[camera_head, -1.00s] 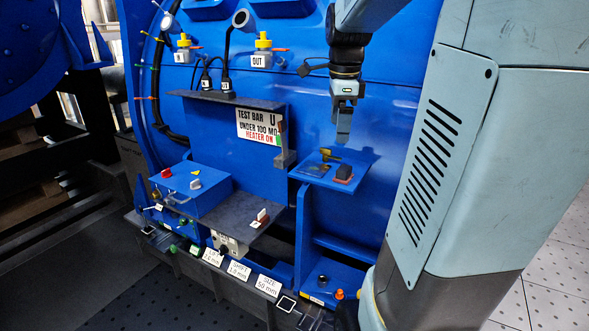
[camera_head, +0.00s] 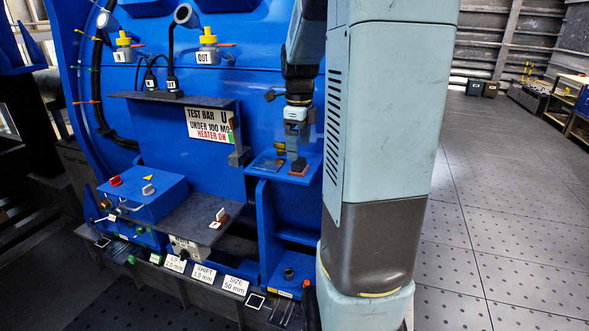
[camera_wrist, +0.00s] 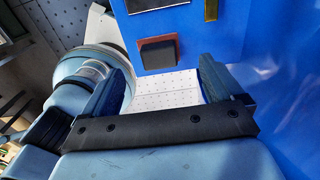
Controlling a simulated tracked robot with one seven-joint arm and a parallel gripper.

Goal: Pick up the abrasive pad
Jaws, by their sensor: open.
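The abrasive pad looks to be the small dark block with a reddish-brown edge (camera_wrist: 158,53), lying on the small blue shelf (camera_wrist: 225,45). In the wrist view my gripper (camera_wrist: 160,78) is open and empty; the pad lies ahead of the gap between the two fingers. I cannot tell the exact height left between fingertips and pad.
A dark flat item (camera_wrist: 150,4) and a brass piece (camera_wrist: 211,10) lie beyond the pad on the shelf. The blue back panel (camera_head: 180,75) rises behind. A grey bracket (camera_head: 238,154) stands left of the shelf.

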